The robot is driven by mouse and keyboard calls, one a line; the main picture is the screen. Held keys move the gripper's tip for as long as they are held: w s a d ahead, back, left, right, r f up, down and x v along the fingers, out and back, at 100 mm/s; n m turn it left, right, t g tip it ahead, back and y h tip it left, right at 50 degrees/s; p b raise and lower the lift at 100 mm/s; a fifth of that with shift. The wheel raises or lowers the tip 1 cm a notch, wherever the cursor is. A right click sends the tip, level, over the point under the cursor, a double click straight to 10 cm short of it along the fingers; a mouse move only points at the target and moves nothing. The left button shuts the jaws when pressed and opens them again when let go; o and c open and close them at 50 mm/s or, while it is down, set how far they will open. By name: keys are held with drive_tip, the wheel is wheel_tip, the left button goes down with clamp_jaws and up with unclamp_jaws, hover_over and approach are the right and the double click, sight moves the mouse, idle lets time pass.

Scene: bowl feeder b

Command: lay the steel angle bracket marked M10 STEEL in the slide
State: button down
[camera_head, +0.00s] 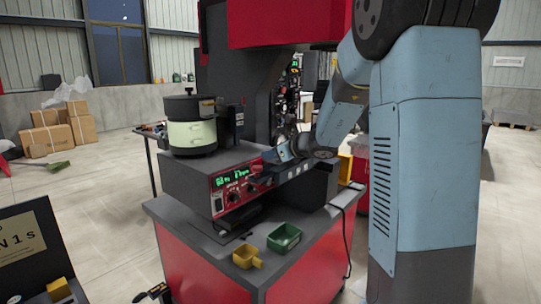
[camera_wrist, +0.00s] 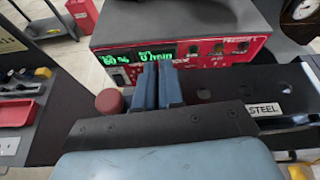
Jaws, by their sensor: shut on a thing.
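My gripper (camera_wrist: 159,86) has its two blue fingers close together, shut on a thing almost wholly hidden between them. I cannot tell from its look whether it is the steel angle bracket, and no mark on it shows. The fingers also show in the head view (camera_head: 285,151), low over the dark shelf in front of the red machine. In the wrist view a black plate with round holes (camera_wrist: 240,86) lies right of the fingers. A white label (camera_wrist: 263,109) there reads "STEEL"; the rest of it is hidden. I cannot tell which part is the slide.
A control box (camera_head: 219,191) with green digits stands beside the fingers, a bowl feeder (camera_head: 191,133) on top. A red knob (camera_wrist: 109,101) is close left of the fingers. Yellow (camera_head: 246,256) and green (camera_head: 284,238) bins stand on the red cabinet's top.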

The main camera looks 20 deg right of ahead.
drive_tip(key=shift+f, duration=1.5)
drive_tip(key=c, duration=1.2)
unclamp_jaws()
drive_tip(key=shift+f, duration=0.1)
drive_tip(key=v, duration=1.3)
drive_tip(key=shift+s+d, duration=0.15)
drive_tip(key=shift+s, duration=0.2)
